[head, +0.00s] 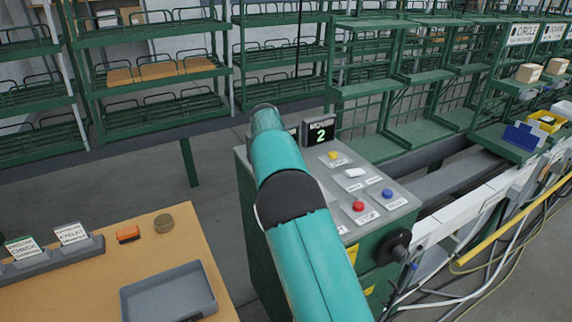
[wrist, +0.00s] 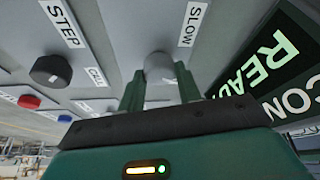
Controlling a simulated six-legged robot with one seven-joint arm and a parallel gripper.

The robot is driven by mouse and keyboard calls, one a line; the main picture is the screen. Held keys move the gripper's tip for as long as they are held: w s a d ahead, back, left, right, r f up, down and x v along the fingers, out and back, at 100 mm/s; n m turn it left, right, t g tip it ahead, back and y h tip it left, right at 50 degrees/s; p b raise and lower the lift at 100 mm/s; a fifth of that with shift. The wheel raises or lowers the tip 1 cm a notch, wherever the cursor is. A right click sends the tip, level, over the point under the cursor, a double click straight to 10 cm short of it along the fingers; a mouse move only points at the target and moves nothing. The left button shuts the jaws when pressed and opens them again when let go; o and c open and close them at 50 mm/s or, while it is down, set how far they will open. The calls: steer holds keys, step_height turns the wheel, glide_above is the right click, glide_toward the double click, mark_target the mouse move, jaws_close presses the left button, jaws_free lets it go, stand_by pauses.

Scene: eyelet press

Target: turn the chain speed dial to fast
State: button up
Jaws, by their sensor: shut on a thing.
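The chain speed dial, a round light-grey knob (wrist: 159,66), sits on the grey panel in the wrist view, with a SLOW label (wrist: 192,24) beside it. My gripper (wrist: 160,78) has its two green fingers shut on the dial, one on each side. The dial's pointer is not clear, and no FAST label can be read. In the head view my teal arm reaches over the control console (head: 384,226) and hides the dial and the gripper.
The console carries a display (head: 320,132) reading 2, a red button (head: 358,206), a blue button (head: 387,194) and a black handwheel (head: 393,247). In the wrist view a dark knob (wrist: 51,70) is near STEP, and a READY sign (wrist: 272,62) stands close right of the fingers.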

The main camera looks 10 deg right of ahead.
steer(key=shift+a+m+g, duration=0.1)
steer(key=shift+m+g, duration=0.2)
steer(key=shift+m, duration=0.2)
steer(key=shift+f, duration=0.1)
steer(key=o, duration=1)
steer(key=v, duration=1.4)
